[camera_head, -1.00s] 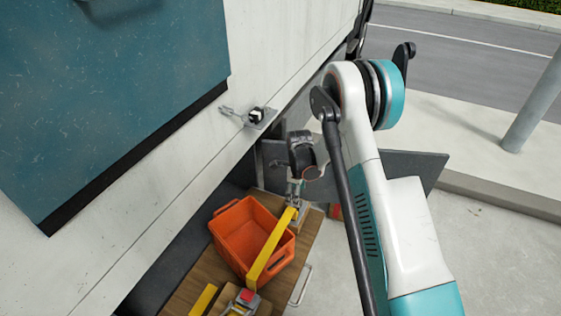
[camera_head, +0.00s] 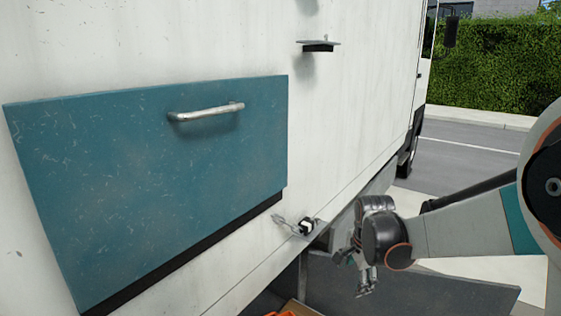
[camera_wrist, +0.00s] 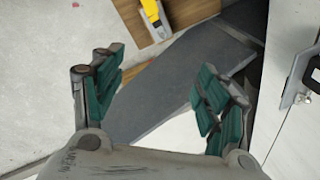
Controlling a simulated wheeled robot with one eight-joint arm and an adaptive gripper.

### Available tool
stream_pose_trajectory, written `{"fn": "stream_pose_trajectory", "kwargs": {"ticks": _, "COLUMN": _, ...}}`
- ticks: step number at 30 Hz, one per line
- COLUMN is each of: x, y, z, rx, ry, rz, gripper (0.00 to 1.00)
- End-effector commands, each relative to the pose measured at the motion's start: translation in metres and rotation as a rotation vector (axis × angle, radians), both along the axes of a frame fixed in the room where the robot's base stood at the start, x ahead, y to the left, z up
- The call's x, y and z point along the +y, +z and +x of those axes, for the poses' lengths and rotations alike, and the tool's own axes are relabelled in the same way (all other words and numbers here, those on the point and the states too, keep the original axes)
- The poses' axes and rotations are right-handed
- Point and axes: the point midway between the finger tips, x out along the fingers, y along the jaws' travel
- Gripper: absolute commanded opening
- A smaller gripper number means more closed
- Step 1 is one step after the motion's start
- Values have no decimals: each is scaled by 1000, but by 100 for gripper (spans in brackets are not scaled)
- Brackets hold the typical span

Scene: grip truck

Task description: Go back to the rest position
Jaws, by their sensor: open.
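My gripper (camera_head: 358,280) hangs at the end of my arm in the head view, just right of a metal latch on the truck's lower edge. In the wrist view my gripper (camera_wrist: 160,92) shows its two green-padded fingers spread wide with nothing between them. Below the fingers are a dark grey panel (camera_wrist: 190,75) and part of a wooden surface (camera_wrist: 190,10). The white truck side (camera_head: 345,110) fills much of the head view.
A teal panel with a metal handle (camera_head: 206,112) is on the truck side. The latch (camera_head: 304,227) sticks out near my gripper. A dark panel (camera_head: 430,292) lies below my arm. An orange crate (camera_head: 287,313) barely shows at the bottom edge.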

Motion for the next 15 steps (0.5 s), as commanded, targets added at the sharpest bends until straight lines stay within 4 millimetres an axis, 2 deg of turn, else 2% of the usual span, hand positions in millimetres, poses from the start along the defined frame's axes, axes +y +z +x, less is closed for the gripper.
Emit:
{"fn": "stream_pose_trajectory", "kwargs": {"ticks": 1, "x": 0, "y": 14, "z": -13, "rx": -16, "ry": 48, "rz": -13, "gripper": 68}}
{"fn": "stream_pose_trajectory", "kwargs": {"ticks": 6, "x": 1, "y": 51, "z": -48, "rx": -70, "ry": 227, "rz": -67, "gripper": 68}}
{"fn": "stream_pose_trajectory", "kwargs": {"ticks": 15, "x": 1, "y": 96, "z": -118, "rx": -162, "ry": 536, "rz": -186, "gripper": 68}}
